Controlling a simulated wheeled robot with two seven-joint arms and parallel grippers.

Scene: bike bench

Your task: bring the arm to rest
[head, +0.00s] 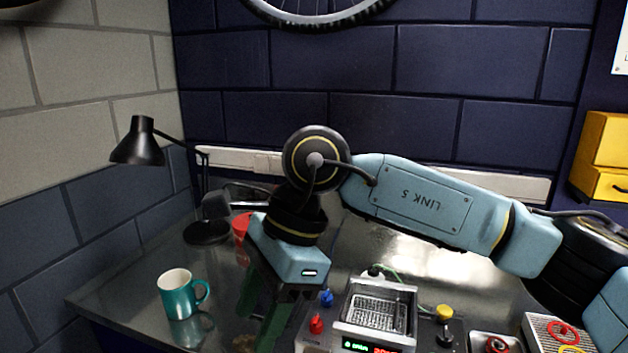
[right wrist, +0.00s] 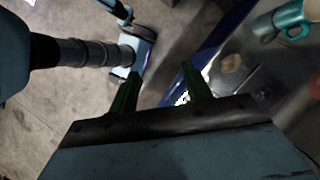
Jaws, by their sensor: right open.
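My right arm reaches in from the right in the head view and bends down over the bench. Its gripper (head: 262,315) points downward, with green fingers apart and nothing seen between them. In the right wrist view the same gripper (right wrist: 158,80) shows two separated green fingers, with floor and the bench edge beyond them. The gripper is to the right of the teal mug (head: 178,295) and left of the metal device with a basket (head: 378,312). The mug also shows at the top right of the right wrist view (right wrist: 290,22). My left gripper is not seen.
A black desk lamp (head: 140,142) stands at the back left of the bench (head: 130,280). A red object (head: 241,225) is partly hidden behind my arm. Trays with red rings (head: 563,333) lie at the right. Yellow drawers (head: 606,158) and a wheel (head: 315,18) are at the wall.

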